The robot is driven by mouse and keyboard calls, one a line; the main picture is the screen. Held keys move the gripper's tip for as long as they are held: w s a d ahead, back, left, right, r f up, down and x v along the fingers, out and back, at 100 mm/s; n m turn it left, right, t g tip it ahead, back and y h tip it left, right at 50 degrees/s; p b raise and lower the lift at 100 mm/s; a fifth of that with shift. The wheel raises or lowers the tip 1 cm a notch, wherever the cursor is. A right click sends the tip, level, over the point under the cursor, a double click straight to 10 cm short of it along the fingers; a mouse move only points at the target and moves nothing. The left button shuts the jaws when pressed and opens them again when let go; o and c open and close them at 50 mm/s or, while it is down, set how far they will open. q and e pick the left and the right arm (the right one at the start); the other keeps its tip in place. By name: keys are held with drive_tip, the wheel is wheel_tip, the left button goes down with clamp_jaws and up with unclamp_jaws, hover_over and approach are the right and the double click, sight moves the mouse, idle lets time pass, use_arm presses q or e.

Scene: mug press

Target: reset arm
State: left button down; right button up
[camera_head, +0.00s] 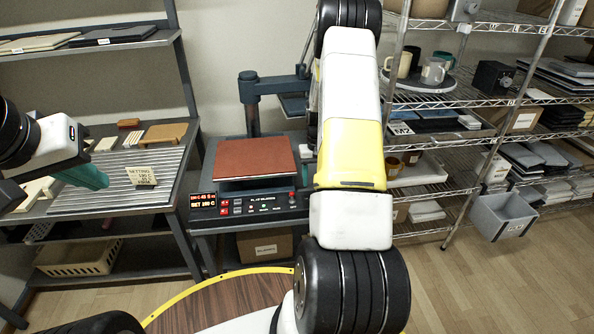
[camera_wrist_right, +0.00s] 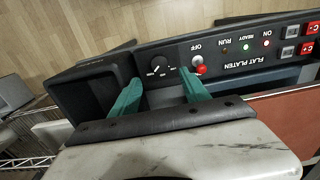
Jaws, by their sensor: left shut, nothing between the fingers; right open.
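My left gripper (camera_head: 98,180) has teal fingers, shut with nothing between them, over the grooved metal table at the left. The flat platen press (camera_head: 252,162) stands in the middle, with a red-brown pad on its lower plate and its swing arm out to the right. In the right wrist view my right gripper (camera_wrist_right: 160,78) is open and empty by the control panel (camera_wrist_right: 225,55), near a black dial and a red button; contact cannot be told. Green and red lights are lit.
The grooved table (camera_head: 120,165) bears a settings sign (camera_head: 141,175) and wooden pieces. A wire shelf (camera_head: 445,100) at the right holds mugs (camera_head: 434,71) and stacked flat items. A grey bin (camera_head: 503,215) hangs low at the right. Floor at the lower right is clear.

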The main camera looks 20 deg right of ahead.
idle(0.4)
drive_tip(key=s+a+r+t, duration=0.15)
drive_tip(key=a+r, duration=0.25)
drive_tip(key=r, duration=0.4)
drive_tip(key=s+a+r+n+t, duration=0.1)
drive_tip(key=s+a+r, duration=0.25)
drive_tip(key=r, duration=0.55)
drive_tip(key=s+a+r+t, duration=0.1)
drive_tip(key=a+r, duration=0.4)
drive_tip(key=r, duration=0.3)
drive_tip(key=s+a+r+n+t+y, duration=0.1)
drive_tip(key=s+a+r, duration=0.3)
drive_tip(key=s, duration=0.5)
drive_tip(key=s+a+r+n+t+y, duration=0.1)
drive_tip(key=s+a+r, duration=0.4)
drive_tip(key=s, duration=0.5)
drive_tip(key=shift+s+a+r+t, duration=0.2)
drive_tip(key=shift+t, duration=0.15)
